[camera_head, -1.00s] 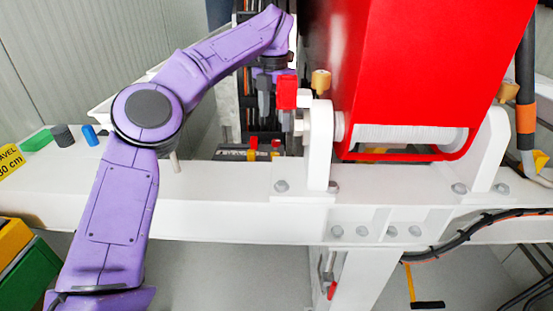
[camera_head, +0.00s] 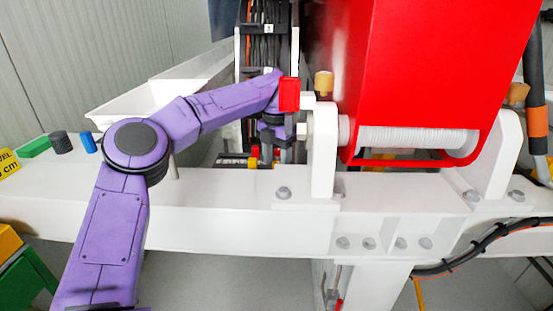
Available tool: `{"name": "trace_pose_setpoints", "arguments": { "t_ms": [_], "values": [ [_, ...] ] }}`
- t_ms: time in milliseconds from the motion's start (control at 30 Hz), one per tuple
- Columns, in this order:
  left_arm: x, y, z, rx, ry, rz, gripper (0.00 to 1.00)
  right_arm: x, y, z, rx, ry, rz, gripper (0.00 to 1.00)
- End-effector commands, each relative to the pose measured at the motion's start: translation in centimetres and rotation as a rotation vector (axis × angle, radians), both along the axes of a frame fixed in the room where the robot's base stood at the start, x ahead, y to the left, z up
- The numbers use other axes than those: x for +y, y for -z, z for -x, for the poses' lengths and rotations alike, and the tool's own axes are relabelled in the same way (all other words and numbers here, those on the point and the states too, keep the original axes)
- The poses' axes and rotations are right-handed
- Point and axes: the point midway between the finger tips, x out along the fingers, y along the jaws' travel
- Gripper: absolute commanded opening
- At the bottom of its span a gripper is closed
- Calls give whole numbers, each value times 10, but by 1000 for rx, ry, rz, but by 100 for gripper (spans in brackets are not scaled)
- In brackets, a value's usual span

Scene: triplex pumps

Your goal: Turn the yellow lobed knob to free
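My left arm reaches in from the left, and its gripper (camera_head: 266,152) points down beside the white upright at the left of the red housing. The fingers are small and partly hidden, so I cannot tell whether they are open or shut. An ochre-yellow knob (camera_head: 324,82) stands above the white bracket, right of the gripper and apart from it. A second ochre knob (camera_head: 517,94) is at the far right. A small yellow part (camera_head: 253,162) shows low beside the fingers. I cannot make out lobes on any of these. My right gripper is out of view.
A red block (camera_head: 289,94) stands close right of my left wrist. The large red housing (camera_head: 430,70) fills the upper right. A white beam (camera_head: 200,215) runs across the front. A blue cylinder (camera_head: 88,142), a dark cylinder (camera_head: 61,142) and a green block (camera_head: 35,147) stand at left.

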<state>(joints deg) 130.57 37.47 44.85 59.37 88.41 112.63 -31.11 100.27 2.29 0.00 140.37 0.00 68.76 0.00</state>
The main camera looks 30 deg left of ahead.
Motion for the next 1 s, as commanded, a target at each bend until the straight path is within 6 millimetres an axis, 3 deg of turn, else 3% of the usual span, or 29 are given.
{"name": "trace_pose_setpoints", "arguments": {
  "t_ms": [67,200,233,667,1000],
  "values": [
    [0,0,0,0,0,0,51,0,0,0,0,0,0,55],
    [0,0,0,1,0,0,5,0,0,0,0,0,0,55],
    [0,0,0,1,0,0,0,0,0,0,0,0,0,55],
    [0,0,0,1,-74,0,0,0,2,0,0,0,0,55],
    [0,1,0,0,-344,-1,0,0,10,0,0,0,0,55]
  ]
}}
